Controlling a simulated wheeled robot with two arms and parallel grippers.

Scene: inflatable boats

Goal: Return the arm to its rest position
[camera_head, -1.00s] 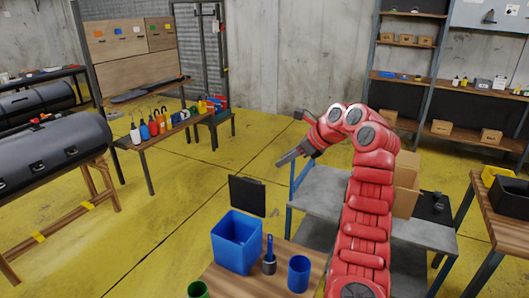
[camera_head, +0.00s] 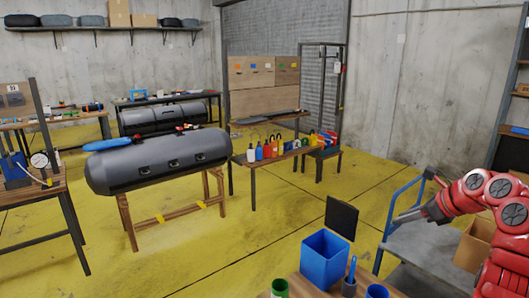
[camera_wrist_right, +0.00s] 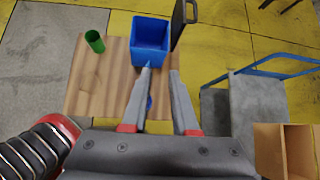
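My red right arm enters the camera_head view at the right edge. Its gripper (camera_head: 412,217) points left, in the air in front of the grey cart (camera_head: 425,240). In the camera_wrist_right view the gripper (camera_wrist_right: 161,71) has its two grey fingers apart with nothing held between them; it is open and empty. Beyond the fingertips lie the small wooden table (camera_wrist_right: 85,85) and a blue bin (camera_wrist_right: 149,38) on it. My left arm and left gripper are not in view.
The blue bin (camera_head: 325,262), a green cup (camera_head: 279,288) and a blue cup (camera_head: 377,291) stand on the table in front. A black panel (camera_head: 341,217) stands behind the bin. A grey inflatable tube (camera_head: 160,163) rests on a wooden stand. Yellow floor is free between.

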